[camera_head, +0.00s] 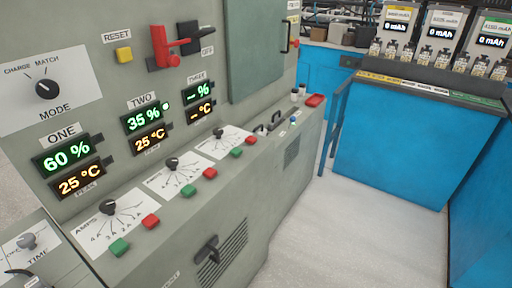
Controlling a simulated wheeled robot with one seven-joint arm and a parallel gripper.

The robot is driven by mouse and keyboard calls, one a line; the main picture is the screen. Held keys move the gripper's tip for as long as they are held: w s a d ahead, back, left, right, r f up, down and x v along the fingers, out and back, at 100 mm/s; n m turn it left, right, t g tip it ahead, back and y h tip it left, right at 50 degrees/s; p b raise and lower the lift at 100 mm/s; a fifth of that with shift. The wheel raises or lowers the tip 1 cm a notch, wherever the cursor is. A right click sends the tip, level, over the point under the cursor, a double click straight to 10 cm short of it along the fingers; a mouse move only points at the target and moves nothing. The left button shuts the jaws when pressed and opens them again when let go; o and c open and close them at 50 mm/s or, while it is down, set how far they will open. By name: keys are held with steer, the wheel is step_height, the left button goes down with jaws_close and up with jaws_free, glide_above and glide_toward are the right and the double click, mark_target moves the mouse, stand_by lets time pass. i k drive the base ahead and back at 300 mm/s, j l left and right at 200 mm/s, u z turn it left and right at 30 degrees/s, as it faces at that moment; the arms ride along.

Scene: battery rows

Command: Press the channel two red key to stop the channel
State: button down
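The channel two red key (210,173) sits on the sloping ledge of the grey cabinet, right of the channel two green key (188,190) and beside the middle amps dial (172,164). The display labelled TWO (143,120) reads 35 % in green, with 25 °C in orange on the display below it (150,139). A small green light (165,105) shows beside it. My gripper is not in view, and nothing visible touches the key.
Channel one has its own red key (151,221) and green key (119,247); channel three's red key (250,140) is farther right. A red lever (165,47) juts from the panel. Grey floor (345,235) is clear before the blue cabinet (395,145).

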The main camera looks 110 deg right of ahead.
mark_target(210, 173)
steer(key=k+l+z, duration=0.1)
steer(key=k+l, duration=0.15)
steer(key=k+l+z, duration=0.1)
steer(key=l, duration=0.3)
steer(key=k+l+z, duration=0.1)
steer(key=k+l, duration=0.2)
steer(key=k+l+z, duration=0.1)
steer(key=l, duration=0.3)
steer(key=k+l+z, duration=0.1)
steer(key=k+l, duration=0.2)
steer(key=k+l+z, duration=0.1)
steer(key=l, duration=0.35)
steer(key=k+l+z, duration=0.1)
steer(key=k+l, duration=0.15)
steer(key=l, duration=0.15)
